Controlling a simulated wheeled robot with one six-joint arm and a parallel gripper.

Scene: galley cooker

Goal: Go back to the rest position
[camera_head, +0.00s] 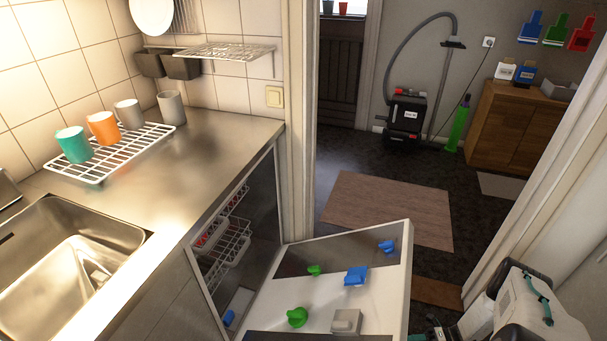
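White and black housings with teal trim at the lower right appear to be part of my arm, folded close to the picture's edge. I cannot make out any gripper fingers there, so whether my gripper is open or holds anything is hidden. The dishwasher door (385,290) is folded down open. On it lie a blue piece (356,275), another blue piece (387,246), a green piece (297,317), a smaller green piece (314,270) and a grey block (346,322).
Several mugs stand on a white wire rack (104,171) on the counter (215,130), beside the sink (75,240). Racks (229,243) show inside the dishwasher. Beyond the doorway are a rug (390,205), a vacuum cleaner (404,117) and a wooden cabinet (510,125).

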